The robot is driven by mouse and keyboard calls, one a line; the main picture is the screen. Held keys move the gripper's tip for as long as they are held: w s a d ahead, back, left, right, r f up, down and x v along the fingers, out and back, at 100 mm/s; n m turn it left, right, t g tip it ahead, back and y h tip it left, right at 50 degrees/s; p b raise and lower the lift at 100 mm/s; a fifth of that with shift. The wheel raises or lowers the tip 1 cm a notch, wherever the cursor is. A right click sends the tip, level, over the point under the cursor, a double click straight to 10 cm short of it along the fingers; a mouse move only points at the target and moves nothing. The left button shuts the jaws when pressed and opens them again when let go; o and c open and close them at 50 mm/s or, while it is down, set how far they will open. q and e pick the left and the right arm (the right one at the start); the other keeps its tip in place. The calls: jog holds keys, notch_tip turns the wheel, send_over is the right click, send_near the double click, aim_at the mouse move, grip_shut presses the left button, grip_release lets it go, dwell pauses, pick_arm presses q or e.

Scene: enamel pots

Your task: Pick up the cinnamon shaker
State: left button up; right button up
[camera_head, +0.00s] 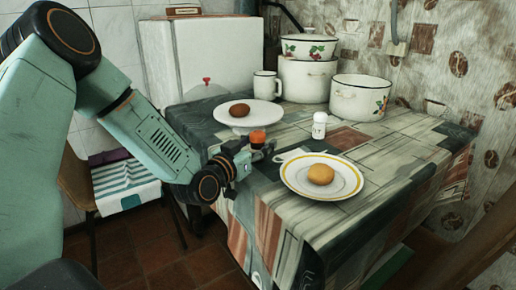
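A small shaker with an orange top (257,137), which I take for the cinnamon shaker, shows at the near left edge of the table. Its lower part is mostly hidden by my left gripper (257,152). The dark fingers are right at the shaker, low on its body. I cannot tell whether they are closed on it or only beside it. A white shaker (319,126) with a light top stands upright to the right, apart from the gripper. My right gripper is not in view.
A white plate with a brown bun (239,110) lies behind the gripper. A yellow-rimmed plate (297,177) holding a golden bun is to the right. A white mug (266,85) and enamel pots (358,98) stand at the back. A chair (125,183) is left of the table.

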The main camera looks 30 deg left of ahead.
pick_arm(q)
jog(key=c, duration=1)
notch_tip(320, 180, up, 9)
jog(key=p, duration=0.5)
jog(key=shift+d+r+p, duration=0.1)
jog(key=shift+r+p, duration=0.25)
jog(key=shift+r, duration=0.2)
jog(key=shift+d+r+m, duration=0.15)
jog(key=shift+d+m, duration=0.1)
jog(key=shift+m, duration=0.15)
jog(key=d+m+t+h, duration=0.1)
jog(key=d+m, duration=0.3)
jog(key=m, duration=0.6)
jog(key=d+m+h+p, duration=0.1)
jog(key=d+m+h, duration=0.2)
jog(key=m, duration=0.6)
jog(key=d+m+t+h, duration=0.1)
jog(key=d+m+h, duration=0.1)
jog(key=d+m, duration=0.5)
jog(key=shift+s+d+r+m+t+p, duration=0.1)
jog(key=shift+s+r+m+t+p, duration=0.1)
jog(key=shift+m, duration=0.7)
jog(key=shift+s+r+m+t+p, duration=0.1)
jog(key=shift+r+m+p, duration=0.1)
jog(key=shift+m, duration=0.7)
